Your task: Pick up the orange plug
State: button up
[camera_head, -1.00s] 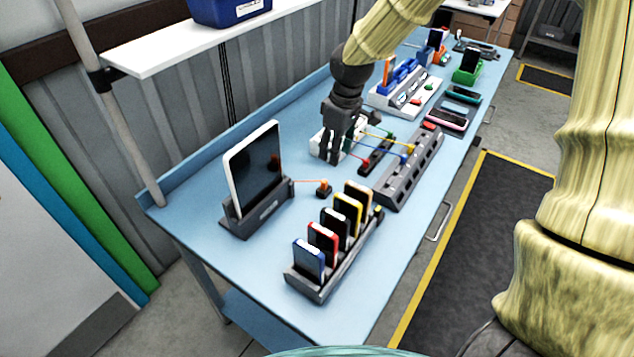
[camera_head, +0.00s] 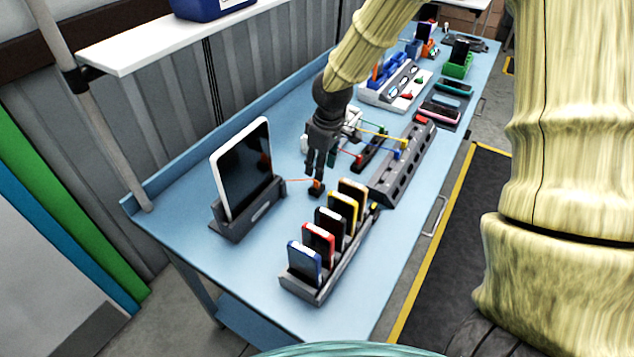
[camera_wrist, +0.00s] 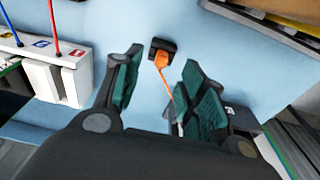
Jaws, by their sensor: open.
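The orange plug (camera_wrist: 161,60) sits at a small dark holder (camera_wrist: 163,45) on the blue table, and a thin orange cable runs from it. In the wrist view it shows between and beyond my two open fingertips. In the head view the plug (camera_head: 317,183) is just below and beside the fingertips of my gripper (camera_head: 319,172). My gripper (camera_wrist: 158,85) is open and empty, with green-padded fingers apart. I cannot tell from these views whether a finger touches the cable.
A tablet (camera_head: 243,165) stands in a dark dock to the left. A rack (camera_head: 318,288) of upright phones stands in front. A grey strip with slots (camera_head: 405,172) and a white box with coloured cables (camera_wrist: 58,80) are nearby. The table's front left corner is bare.

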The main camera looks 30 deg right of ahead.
aim_at(317, 184)
jog(key=shift+w+a+f+p, duration=0.15)
jog(key=shift+f+p, duration=0.3)
jog(key=shift+f, duration=0.3)
jog(key=shift+w+a+f+p, duration=0.1)
jog(key=shift+f+p, duration=0.35)
jog(key=shift+f, duration=1.4)
jog(key=c, duration=0.9)
